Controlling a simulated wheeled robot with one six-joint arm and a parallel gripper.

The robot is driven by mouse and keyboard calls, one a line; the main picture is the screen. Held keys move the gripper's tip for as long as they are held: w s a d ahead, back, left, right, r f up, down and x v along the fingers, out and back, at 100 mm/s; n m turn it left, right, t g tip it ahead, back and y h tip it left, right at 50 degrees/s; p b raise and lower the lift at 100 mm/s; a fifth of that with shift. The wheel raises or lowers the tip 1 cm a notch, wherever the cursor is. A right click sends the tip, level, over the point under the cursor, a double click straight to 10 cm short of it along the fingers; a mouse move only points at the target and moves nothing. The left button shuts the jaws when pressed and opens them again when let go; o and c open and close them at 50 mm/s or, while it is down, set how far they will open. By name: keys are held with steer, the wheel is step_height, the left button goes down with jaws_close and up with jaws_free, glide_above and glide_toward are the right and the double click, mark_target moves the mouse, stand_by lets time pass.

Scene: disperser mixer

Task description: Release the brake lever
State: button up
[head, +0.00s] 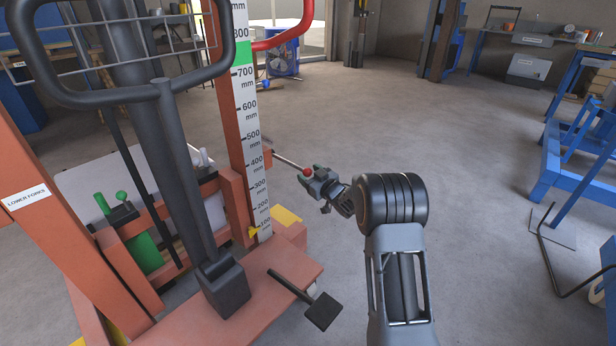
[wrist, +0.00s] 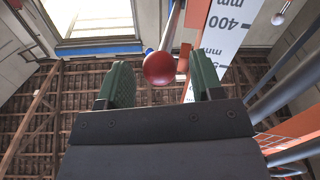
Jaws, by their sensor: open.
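A lever with a red ball knob (head: 307,172) sticks out to the right from the orange lift frame, beside the height scale. No label on it shows, but it looks like the brake lever. My gripper (head: 316,178) is open at the knob. In the wrist view the red ball (wrist: 159,69) appears between the two green finger pads, with gaps on both sides, the wider one to the right. Its thin rod runs upward from the ball. I cannot tell how deep the ball sits between the fingers.
The orange lift (head: 200,300) fills the left, with a black handle frame, a white height scale (head: 250,130), a green-knobbed lever (head: 121,197) and a black pedal (head: 323,311). A blue metal frame (head: 580,160) stands at the right. The grey floor between is clear.

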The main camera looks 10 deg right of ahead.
steer(key=shift+w+a, duration=0.3)
steer(key=shift+w, duration=0.3)
steer(key=shift+r, duration=0.1)
jaws_close()
